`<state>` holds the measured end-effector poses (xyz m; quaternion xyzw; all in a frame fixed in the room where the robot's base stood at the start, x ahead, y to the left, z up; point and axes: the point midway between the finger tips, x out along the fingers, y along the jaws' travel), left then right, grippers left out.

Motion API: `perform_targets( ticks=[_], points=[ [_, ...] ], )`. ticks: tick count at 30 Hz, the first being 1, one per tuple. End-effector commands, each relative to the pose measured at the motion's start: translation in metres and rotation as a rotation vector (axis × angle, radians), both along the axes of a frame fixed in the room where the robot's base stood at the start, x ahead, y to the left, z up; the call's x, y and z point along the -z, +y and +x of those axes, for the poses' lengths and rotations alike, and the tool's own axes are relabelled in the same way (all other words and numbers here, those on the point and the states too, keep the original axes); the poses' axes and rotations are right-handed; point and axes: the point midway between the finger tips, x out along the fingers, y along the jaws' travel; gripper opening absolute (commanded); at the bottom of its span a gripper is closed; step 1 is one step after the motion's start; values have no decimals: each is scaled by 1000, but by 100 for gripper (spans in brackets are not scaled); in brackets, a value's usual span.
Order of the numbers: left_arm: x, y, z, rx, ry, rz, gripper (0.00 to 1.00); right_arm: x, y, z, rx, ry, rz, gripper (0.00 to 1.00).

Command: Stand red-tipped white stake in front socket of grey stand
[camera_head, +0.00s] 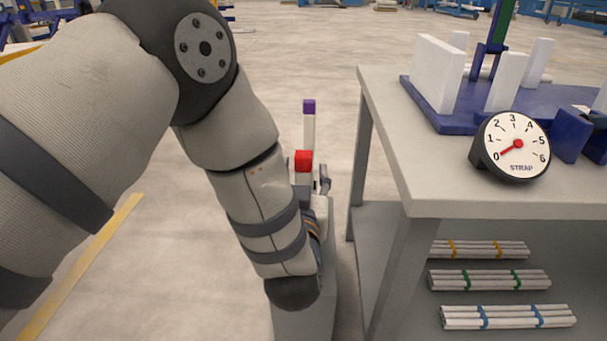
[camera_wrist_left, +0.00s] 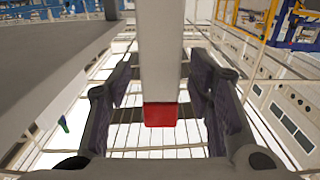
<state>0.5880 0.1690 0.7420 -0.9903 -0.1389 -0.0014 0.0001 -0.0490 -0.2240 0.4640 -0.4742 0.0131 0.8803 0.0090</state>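The red-tipped white stake (camera_head: 304,161) is upright, red end up, in the head view; its lower part is hidden behind my arm and gripper. My left gripper (camera_head: 308,184) is at the stake. The grey stand (camera_head: 303,318) shows below my wrist, left of the table. My arm hides its sockets, so I cannot tell whether the stake's foot is in one. My right gripper is not in view.
A purple-tipped white stake (camera_head: 309,124) stands upright behind the red one. At right is a grey table (camera_head: 395,150) with a blue base (camera_head: 437,117) holding white blocks, and a STRAP dial (camera_head: 512,146) pointing at 0. Banded pipe bundles (camera_head: 508,317) lie on its lower shelf.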

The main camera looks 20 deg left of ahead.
Motion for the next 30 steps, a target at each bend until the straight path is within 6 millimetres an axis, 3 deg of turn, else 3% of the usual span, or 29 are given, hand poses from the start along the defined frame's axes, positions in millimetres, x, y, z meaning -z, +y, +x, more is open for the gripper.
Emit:
perform_targets(
  ticks=[8, 21, 30],
  points=[
    [2, -2, -4, 1, 5, 0, 48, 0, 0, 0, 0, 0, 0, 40],
    [1, -30, -102, 1, 4, -1, 48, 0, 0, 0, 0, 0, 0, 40],
    [0, -33, -116, 0, 1, 0, 48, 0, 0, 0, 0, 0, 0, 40]
  ],
)
